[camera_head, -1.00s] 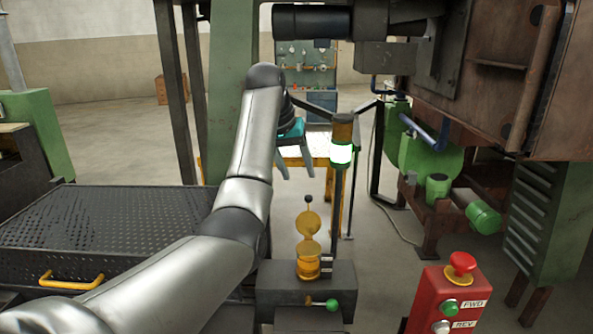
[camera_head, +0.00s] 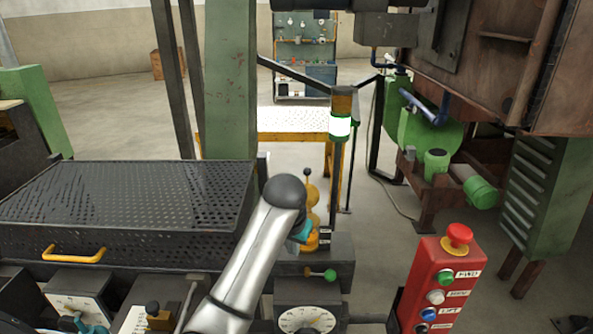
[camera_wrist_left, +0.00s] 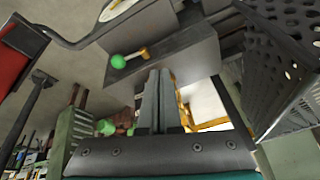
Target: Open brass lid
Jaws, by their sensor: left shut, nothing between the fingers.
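The brass fitting (camera_head: 312,196), a stack of rounded brass pieces with a dark knob on top, stands on a dark block (camera_head: 342,247). My left arm partly covers it, and I cannot tell how its lid sits. My left gripper (camera_head: 302,232) is low beside the fitting's left side in the head view; its fingertips are hidden there, so contact cannot be told. In the left wrist view the fingers (camera_wrist_left: 159,72) are together and empty, in front of the dark block (camera_wrist_left: 185,55). My right gripper is not in view.
A green-knobbed lever (camera_head: 328,275) and a round dial (camera_head: 306,320) are on the block's front. A red button box (camera_head: 440,275) stands at right. A signal lamp (camera_head: 341,125) rises behind the fitting. A perforated black tray (camera_head: 120,195) lies at left.

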